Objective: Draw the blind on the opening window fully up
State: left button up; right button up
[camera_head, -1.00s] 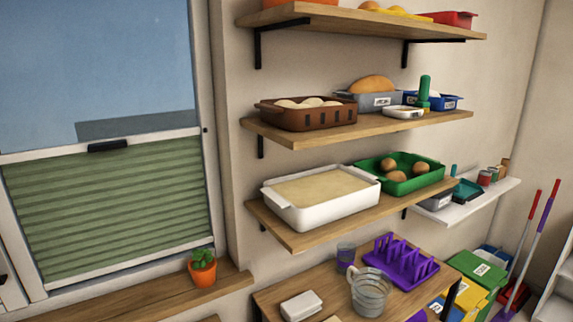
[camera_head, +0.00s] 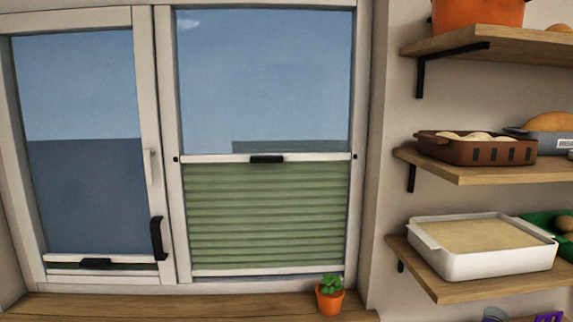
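The window at the left has a sash with a white lever (camera_head: 151,167) and a black pull handle (camera_head: 157,238) on its right side, so it appears to be the opening one. Its blind (camera_head: 65,271) is gathered in a thin stack at the bottom of the glass. The blind's white rail (camera_head: 130,258) carries a black grip tab (camera_head: 95,264). The right window's green pleated blind (camera_head: 268,215) covers the lower half of its glass. Its rail, with a black tab (camera_head: 266,159), sits at mid height. Neither of my grippers is in view.
A wooden sill (camera_head: 150,307) runs below the windows. An orange pot with a green plant (camera_head: 330,297) stands on it at the right. Wooden shelves (camera_head: 450,287) with a white tray (camera_head: 490,260) and a brown basket (camera_head: 480,150) project from the right wall.

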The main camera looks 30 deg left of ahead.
aim_at(92, 260)
jog(key=u, duration=2)
